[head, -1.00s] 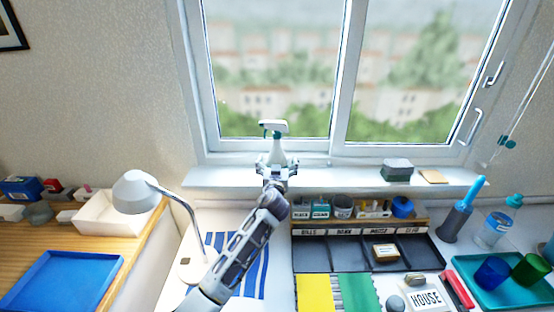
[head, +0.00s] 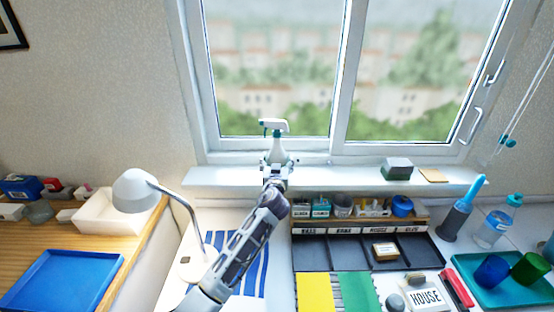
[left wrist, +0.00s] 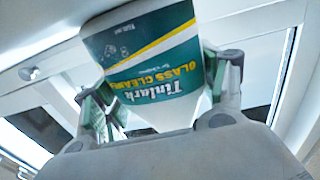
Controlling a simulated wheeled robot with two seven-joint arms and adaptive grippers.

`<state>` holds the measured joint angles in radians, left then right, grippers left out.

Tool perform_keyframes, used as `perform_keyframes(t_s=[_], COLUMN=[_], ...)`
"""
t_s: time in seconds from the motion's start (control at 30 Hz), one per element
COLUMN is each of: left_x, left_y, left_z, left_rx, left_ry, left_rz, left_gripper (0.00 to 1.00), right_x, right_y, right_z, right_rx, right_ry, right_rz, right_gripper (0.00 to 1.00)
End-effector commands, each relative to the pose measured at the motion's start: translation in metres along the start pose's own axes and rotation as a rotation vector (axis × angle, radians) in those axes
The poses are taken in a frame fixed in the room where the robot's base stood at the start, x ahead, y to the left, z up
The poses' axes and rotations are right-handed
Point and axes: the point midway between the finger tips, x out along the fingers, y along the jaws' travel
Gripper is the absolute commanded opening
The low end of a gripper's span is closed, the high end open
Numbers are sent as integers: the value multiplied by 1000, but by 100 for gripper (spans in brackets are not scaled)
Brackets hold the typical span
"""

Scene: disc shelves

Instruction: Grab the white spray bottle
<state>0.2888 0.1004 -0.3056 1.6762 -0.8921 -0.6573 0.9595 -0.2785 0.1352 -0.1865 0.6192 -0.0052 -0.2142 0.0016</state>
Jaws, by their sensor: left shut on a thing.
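The white spray bottle (head: 276,148) has a white head and a green trigger. It is upright at the window sill (head: 335,176), in front of the glass. My left gripper (head: 275,168) is around its lower part. In the left wrist view the bottle (left wrist: 150,50) fills the middle, with a green and yellow label reading upside down as glass cleaner. The fingers of my left gripper (left wrist: 165,95) press on both of its sides. Whether its base touches the sill is hidden by the gripper. My right gripper is not in view.
A white desk lamp (head: 136,190) stands left of my arm. A dark box (head: 397,168) sits on the sill to the right. A desk organizer (head: 345,226) with small pots lies below the sill. A teal tray (head: 470,268) with cups is at right.

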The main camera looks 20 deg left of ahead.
Motion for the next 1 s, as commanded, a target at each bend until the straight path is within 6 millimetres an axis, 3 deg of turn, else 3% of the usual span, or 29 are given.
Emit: perform_keyframes(t_s=[0.37,1.0], left_x=[0,0], left_y=[0,-2], left_z=[-17,-95], left_rx=[-3,-2], left_ry=[5,5], left_rz=[0,0], left_gripper=[27,27], right_x=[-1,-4], right_y=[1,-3], right_z=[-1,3], right_rx=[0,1], right_ry=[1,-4], right_rz=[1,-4], right_gripper=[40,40])
